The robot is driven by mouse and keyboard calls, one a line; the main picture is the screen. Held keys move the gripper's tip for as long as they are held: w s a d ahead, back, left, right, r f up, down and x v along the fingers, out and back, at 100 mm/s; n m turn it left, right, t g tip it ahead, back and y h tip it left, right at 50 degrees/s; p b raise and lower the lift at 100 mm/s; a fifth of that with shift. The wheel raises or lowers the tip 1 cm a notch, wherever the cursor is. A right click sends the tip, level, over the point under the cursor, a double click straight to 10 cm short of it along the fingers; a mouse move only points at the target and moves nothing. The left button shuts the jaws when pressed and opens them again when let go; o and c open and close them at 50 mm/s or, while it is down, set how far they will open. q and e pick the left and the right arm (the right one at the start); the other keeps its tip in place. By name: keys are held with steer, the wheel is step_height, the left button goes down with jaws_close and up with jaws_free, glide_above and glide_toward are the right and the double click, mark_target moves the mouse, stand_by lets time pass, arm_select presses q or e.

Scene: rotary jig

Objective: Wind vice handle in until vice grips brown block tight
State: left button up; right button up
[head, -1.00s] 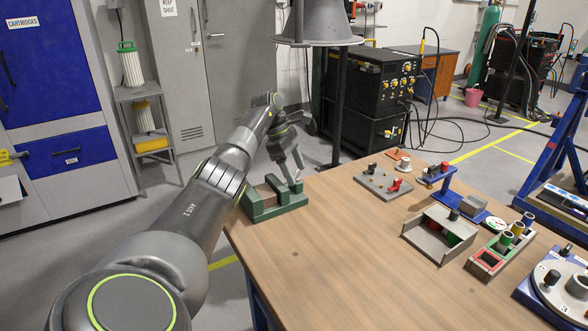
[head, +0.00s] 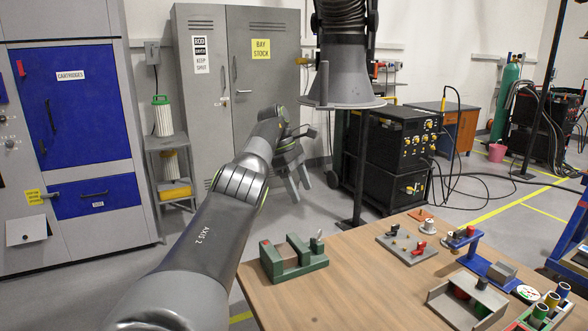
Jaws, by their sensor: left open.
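The green vice (head: 296,270) stands on the left corner of the wooden table. Its grey handle (head: 317,240) sticks up at the right end. The brown block (head: 279,250) shows only in small part between the vice walls; I cannot tell whether the jaws touch it. My left gripper (head: 297,192) is open and empty, fingers pointing down. It appears above and behind the vice, apart from the handle. My right gripper is out of view.
On the table (head: 350,285) to the right are a grey plate with red and black knobs (head: 408,247), a blue stand (head: 480,258) and a grey open tray (head: 463,304). A grey hood (head: 342,85) hangs beyond the table. The table's middle front is clear.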

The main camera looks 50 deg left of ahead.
arm_select(q)
steer(key=shift+p+v, duration=1.6)
steer(key=shift+v, duration=0.55)
